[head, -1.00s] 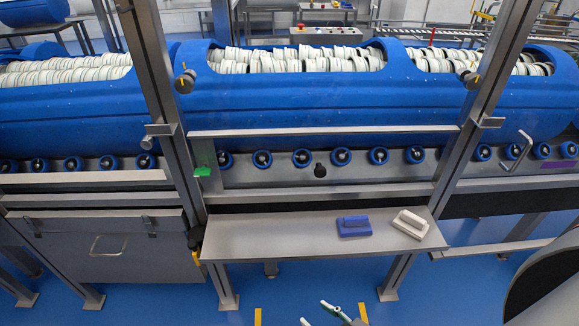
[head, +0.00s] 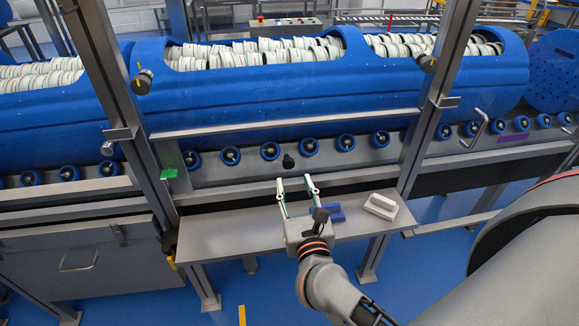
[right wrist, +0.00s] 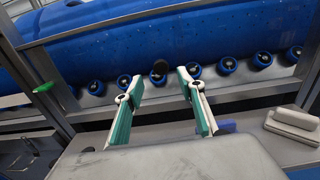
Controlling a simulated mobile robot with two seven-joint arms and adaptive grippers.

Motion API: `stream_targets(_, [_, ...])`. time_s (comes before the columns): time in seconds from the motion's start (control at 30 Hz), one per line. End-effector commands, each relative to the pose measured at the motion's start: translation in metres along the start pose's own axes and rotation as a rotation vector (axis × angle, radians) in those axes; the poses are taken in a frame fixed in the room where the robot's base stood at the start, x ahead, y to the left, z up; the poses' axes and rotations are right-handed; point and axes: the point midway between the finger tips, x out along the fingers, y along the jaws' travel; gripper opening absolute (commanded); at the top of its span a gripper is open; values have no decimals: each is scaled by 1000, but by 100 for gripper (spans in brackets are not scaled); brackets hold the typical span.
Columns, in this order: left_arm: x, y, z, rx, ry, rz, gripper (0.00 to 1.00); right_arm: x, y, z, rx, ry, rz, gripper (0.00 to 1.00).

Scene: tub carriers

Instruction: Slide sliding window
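A clear sliding window is hard to make out. Between the two steel uprights, a thin horizontal metal bar (head: 285,130) crosses in front of the blue tub and may be its edge; I cannot tell. The bar also shows in the right wrist view (right wrist: 160,38). A black knob (head: 288,161) is on the panel below the bar. My right gripper (head: 296,180) is open and empty, over the shelf and below the bar, apart from it. Its two green-padded fingers (right wrist: 159,88) are spread in the right wrist view. My left gripper is not in view.
The steel shelf (head: 225,237) holds a blue block (head: 332,213), partly behind my gripper, and a white block (head: 381,205). Uprights (head: 103,85) and (head: 437,95) stand at each side. A green piece (head: 168,173) is on the left upright. Blue tubs hold white rings.

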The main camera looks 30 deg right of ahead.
Motion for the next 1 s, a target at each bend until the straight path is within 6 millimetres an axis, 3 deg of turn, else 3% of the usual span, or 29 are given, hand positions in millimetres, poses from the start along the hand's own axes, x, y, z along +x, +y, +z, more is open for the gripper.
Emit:
stream_targets(0.6, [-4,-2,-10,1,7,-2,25,73,0,-2,26,10,-3,39])
stream_targets(0.97, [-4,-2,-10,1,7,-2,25,78,-1,-3,25,11,-3,39])
stream_targets(1.0, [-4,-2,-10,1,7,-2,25,78,-1,-2,25,11,-3,31])
